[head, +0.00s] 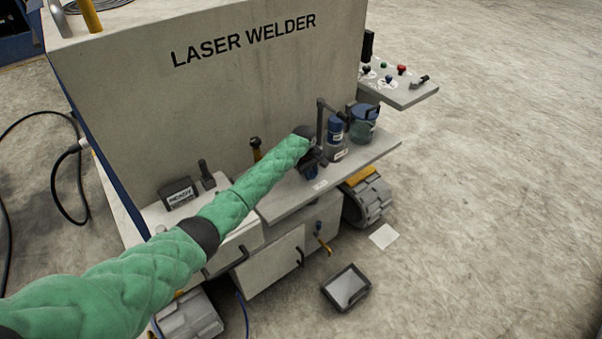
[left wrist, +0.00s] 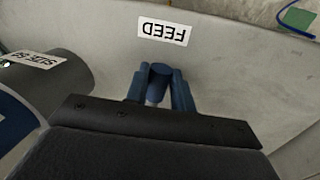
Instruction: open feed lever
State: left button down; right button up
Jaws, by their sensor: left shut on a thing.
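The feed lever (left wrist: 159,74) shows in the left wrist view as a blue round knob on a pale stem. A white FEED label (left wrist: 164,31) is on the grey surface beside it, upside down in this view. My left gripper (left wrist: 157,84) has its two blue fingers on either side of the knob and is shut on it. In the head view my left gripper (head: 313,170) is at the shelf edge of the laser welder (head: 220,100), next to a small white label (head: 320,184). The lever is mostly hidden there. My right gripper is not in view.
A tablet (head: 347,288) lies on the open floor.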

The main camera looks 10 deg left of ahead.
pick_arm(q)
jog(key=shift+w+d+n, duration=0.2)
jog(key=shift+d+n, duration=0.05)
jog(key=shift+n, duration=0.05)
jog(key=shift+w+r, duration=0.1)
jog(key=c, duration=1.2)
grip_release()
jog(key=shift+d, duration=0.1)
jog(key=shift+r, duration=0.35)
jog(key=r, duration=0.2)
jog(key=r+b, duration=0.1)
jog(key=r, duration=0.1)
jog(key=s+a+r+b, duration=0.1)
jog(key=shift+r, duration=0.9)
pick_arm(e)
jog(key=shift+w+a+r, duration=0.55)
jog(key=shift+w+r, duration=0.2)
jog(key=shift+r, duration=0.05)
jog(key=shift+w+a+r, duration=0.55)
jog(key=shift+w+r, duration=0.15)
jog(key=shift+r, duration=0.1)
